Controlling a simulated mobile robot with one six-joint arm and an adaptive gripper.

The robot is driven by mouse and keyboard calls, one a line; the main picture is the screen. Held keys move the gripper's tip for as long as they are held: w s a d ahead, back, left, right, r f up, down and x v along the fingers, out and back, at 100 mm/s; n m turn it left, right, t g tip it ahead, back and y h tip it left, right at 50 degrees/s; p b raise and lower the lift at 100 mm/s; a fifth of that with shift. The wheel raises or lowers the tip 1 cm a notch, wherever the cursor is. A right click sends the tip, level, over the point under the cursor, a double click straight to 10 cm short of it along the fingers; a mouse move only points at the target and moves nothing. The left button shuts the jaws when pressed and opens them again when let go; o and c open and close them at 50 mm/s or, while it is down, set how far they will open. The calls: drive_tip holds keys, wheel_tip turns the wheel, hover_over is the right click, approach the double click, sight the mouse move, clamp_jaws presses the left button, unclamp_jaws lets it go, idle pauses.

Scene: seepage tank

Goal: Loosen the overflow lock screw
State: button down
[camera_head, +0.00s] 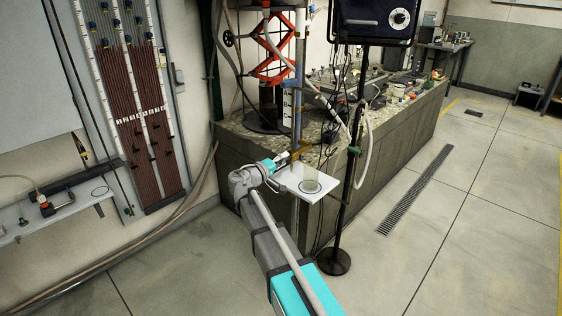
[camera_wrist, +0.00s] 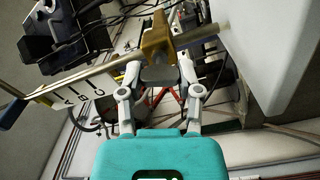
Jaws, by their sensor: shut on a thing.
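A brass-coloured clamp block (camera_wrist: 157,40) sits on a long rod in the wrist view. A dark grey piece, which looks like the head of the overflow lock screw (camera_wrist: 160,76), is just below the block. My gripper (camera_wrist: 161,70) is shut on it, with one finger on each side. The fingertips hide the screw's sides, and its thread is not visible. In the head view, my gripper (camera_head: 283,159) reaches the brass block (camera_head: 299,150) beside the upright pole, just above a white plate. The screw itself is too small to make out there.
The white plate (camera_head: 322,190) with a ring on it juts out close to my gripper. A black stand (camera_head: 336,258) and hanging hoses are to the right. The stone-topped bench (camera_head: 232,128) lies behind. Open floor (camera_head: 440,235) is at the right.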

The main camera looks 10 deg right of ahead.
drive_tip(key=shift+d+n, duration=0.1)
drive_tip(key=shift+n, duration=1.9)
drive_tip(key=shift+c, duration=1.4)
unclamp_jaws()
drive_tip(key=shift+f, duration=0.1)
drive_tip(key=v, duration=1.2)
